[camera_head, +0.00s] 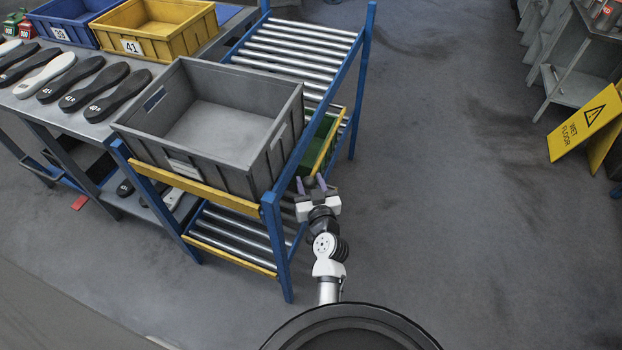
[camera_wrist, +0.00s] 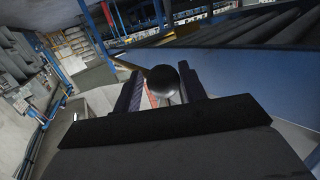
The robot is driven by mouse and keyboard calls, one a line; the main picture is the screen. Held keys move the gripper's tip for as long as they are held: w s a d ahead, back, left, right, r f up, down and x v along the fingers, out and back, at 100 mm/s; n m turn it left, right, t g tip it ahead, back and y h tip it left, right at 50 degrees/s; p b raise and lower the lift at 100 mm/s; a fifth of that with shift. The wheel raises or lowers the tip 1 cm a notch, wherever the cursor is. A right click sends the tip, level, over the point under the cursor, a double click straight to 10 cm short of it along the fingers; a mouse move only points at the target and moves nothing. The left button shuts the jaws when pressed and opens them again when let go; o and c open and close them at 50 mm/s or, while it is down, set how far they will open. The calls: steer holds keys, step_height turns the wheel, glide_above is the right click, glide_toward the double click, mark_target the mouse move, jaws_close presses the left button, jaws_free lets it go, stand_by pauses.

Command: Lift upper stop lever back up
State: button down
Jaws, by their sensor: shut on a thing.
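The stop lever shows in the head view as a thin yellow bar (camera_head: 327,145) on the right side of the blue roller rack, sloping down toward my gripper. In the wrist view its dark round knob (camera_wrist: 163,82) sits between my two fingers, with a brownish-yellow bar behind it. My gripper (camera_head: 311,183) is beside the rack's right side, below the upper roller level, and is shut on the knob. The fingers (camera_wrist: 161,92) are on either side of the knob. The lever's pivot end is not clear.
A grey crate (camera_head: 283,125) stands on the rack's upper rollers (camera_head: 300,45), close above my gripper. A green crate (camera_head: 318,150) is on the lower level. A blue front post (camera_head: 277,245) stands left of my arm. The floor to the right is clear up to a yellow wet-floor sign (camera_head: 585,125).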

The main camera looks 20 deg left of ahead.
steer(key=r+p, duration=0.1)
steer(key=r, duration=0.2)
steer(key=r+p, duration=0.1)
steer(key=r, duration=0.2)
steer(key=r+p, duration=0.1)
steer(key=r, duration=0.2)
steer(key=shift+w+a+r, duration=0.25)
steer(key=shift+a, duration=0.15)
steer(key=shift+w+r+p, duration=0.15)
steer(key=shift+r+p, duration=0.2)
steer(key=shift+r, duration=0.1)
steer(key=c, duration=1.1)
jaws_free()
steer(key=shift+r, duration=0.1)
steer(key=shift+o, duration=0.5)
steer(key=shift+w+a+f, duration=0.1)
steer(key=shift+f, duration=0.15)
steer(key=shift+d+f, duration=0.1)
steer(key=shift+d, duration=0.1)
steer(key=shift+d, duration=0.1)
